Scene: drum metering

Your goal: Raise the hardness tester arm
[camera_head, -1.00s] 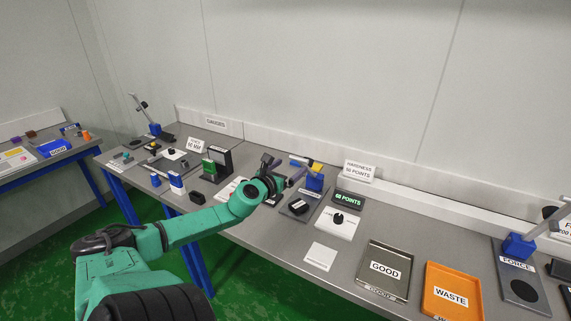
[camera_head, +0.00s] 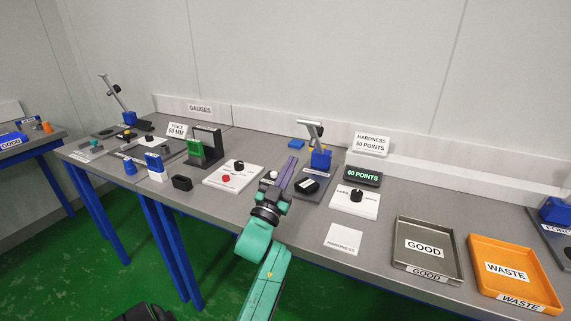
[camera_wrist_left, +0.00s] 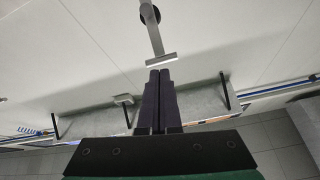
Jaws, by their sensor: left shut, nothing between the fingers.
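The hardness tester has a blue post (camera_head: 320,160) on a dark base plate (camera_head: 318,192). Its grey arm (camera_head: 317,136) stands raised above the post, with a crossbar handle at the top. My right gripper is out of view.
Right of the tester stand a 60 POINTS display (camera_head: 362,176) and a white panel with a black knob (camera_head: 356,195). A GOOD tray (camera_head: 400,269) and an orange WASTE tray (camera_head: 476,273) lie further right. A white panel with a red button (camera_head: 232,180) is left of my gripper.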

